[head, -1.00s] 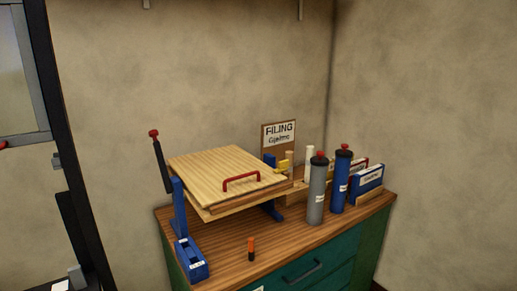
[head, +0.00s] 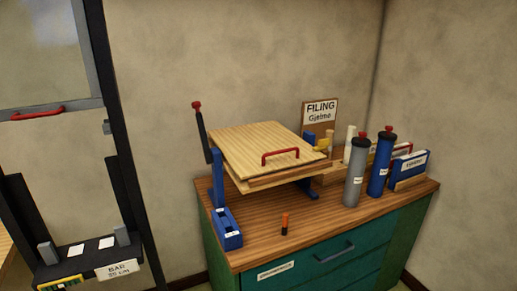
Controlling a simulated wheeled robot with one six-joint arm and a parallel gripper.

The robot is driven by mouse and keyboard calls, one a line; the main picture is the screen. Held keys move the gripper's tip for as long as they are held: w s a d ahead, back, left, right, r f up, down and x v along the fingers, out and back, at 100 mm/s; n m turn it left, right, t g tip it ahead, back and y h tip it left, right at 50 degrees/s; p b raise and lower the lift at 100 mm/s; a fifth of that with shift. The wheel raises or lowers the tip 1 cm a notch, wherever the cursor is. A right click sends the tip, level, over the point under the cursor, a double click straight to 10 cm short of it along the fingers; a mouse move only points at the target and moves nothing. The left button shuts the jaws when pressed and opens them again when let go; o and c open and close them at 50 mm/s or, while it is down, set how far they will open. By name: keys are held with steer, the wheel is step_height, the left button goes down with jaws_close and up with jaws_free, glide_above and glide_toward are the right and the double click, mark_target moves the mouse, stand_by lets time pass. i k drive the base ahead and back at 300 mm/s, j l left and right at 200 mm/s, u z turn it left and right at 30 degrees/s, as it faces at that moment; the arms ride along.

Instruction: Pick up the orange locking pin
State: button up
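The orange locking pin (head: 285,224) stands upright on the wooden cabinet top, near its front edge. Its upper part is orange and its lower part is dark. It stands apart from the blue block at its left and in front of the wooden press. My gripper is not in the head view.
A wooden press (head: 262,155) with a red handle stands behind the pin. A blue block (head: 228,232) is at its left. Grey (head: 355,178) and blue (head: 381,165) cylinders stand at the right on the green cabinet (head: 335,265). A black frame (head: 125,130) stands at the left.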

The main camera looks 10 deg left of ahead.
mark_target(285, 221)
steer(key=i+j+z, duration=0.3)
steer(key=j+z, duration=0.25)
steer(key=i+j+z, duration=0.15)
steer(key=j+z, duration=0.45)
steer(key=j, duration=0.15)
steer(key=i, duration=0.05)
